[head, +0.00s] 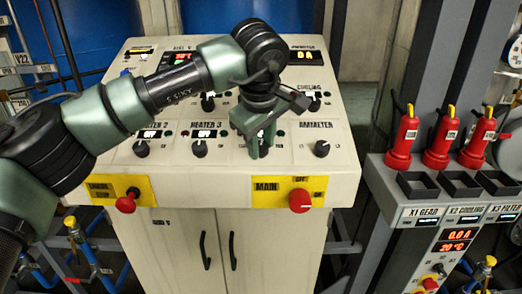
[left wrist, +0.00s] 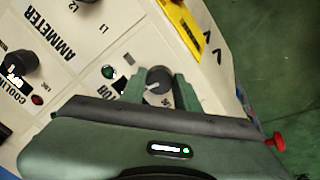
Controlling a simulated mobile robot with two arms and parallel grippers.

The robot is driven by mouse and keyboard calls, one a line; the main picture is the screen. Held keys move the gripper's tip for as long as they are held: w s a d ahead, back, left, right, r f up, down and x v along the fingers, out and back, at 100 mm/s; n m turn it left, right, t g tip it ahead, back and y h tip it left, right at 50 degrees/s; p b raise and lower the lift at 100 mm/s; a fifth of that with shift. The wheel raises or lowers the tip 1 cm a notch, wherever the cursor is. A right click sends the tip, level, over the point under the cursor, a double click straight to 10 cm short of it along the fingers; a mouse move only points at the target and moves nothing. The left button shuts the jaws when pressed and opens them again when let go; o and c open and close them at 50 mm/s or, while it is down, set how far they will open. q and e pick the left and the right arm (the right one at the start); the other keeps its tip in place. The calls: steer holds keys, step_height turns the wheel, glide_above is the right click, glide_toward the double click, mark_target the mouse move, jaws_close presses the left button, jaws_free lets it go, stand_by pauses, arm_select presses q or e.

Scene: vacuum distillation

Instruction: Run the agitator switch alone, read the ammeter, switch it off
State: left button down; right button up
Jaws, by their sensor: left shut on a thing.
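The control panel (head: 225,165) is a cream sloped desk with labelled black knobs. My left gripper (head: 258,148) reaches down onto its lower middle, right of the HEATER 3 knob (head: 200,148). In the left wrist view my left gripper (left wrist: 158,88) is shut on a dark round knob (left wrist: 157,79) with a white pointer mark, the agitator switch. The ammeter display (head: 304,55) at the upper right appears to read 0 A. The AMMETER selector knob (head: 322,148) is right of my gripper.
A red MAIN knob (head: 300,201) and another red knob (head: 126,203) sit on yellow plates along the panel's front.

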arm_select(q)
steer(key=shift+r+n+b, duration=0.1)
steer(key=shift+n+b, duration=0.35)
steer(key=shift+n, duration=0.75)
steer(key=c, duration=1)
jaws_free()
steer(key=shift+c, duration=0.2)
steer(key=b+v, duration=0.1)
steer(key=v, duration=0.6)
steer(key=shift+r, duration=0.35)
steer(key=shift+s+f, duration=0.1)
steer(key=shift+s, duration=0.1)
